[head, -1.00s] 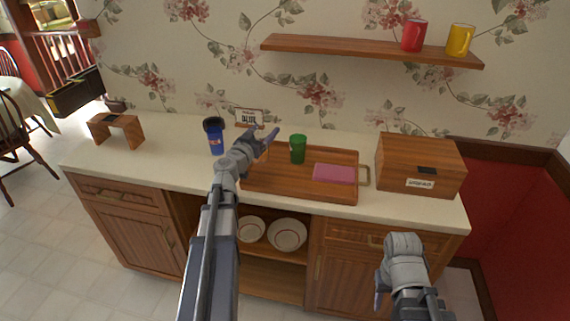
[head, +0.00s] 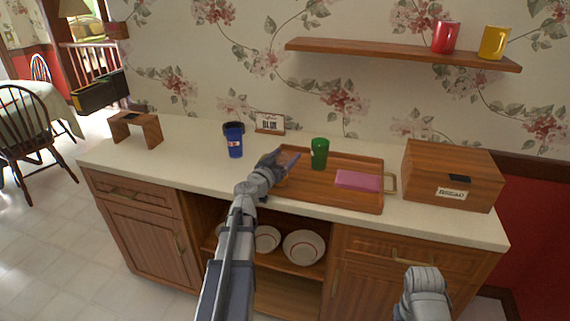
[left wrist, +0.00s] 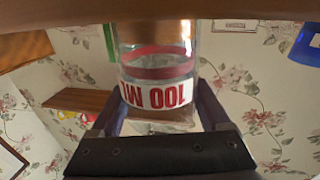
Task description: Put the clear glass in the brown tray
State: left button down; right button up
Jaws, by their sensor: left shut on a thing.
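The clear glass (left wrist: 160,72), with a red band and a "100 ML" label, is between the fingers of my left gripper (left wrist: 155,115) in the left wrist view. In the head view my left gripper (head: 286,164) is over the left end of the brown tray (head: 325,192), shut on the glass, which barely shows there. The left wrist view is upside down, and a brown surface lies close to the glass's base. I cannot tell whether they touch. My right arm is low at the right in the head view; its fingers do not show clearly.
A bread box (head: 452,175) is to the right. The tray's front middle is clear.

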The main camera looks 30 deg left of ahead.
pick_arm(q)
jog(key=shift+f, duration=0.15)
grip_release()
pick_arm(e)
jog(key=shift+f, duration=0.15)
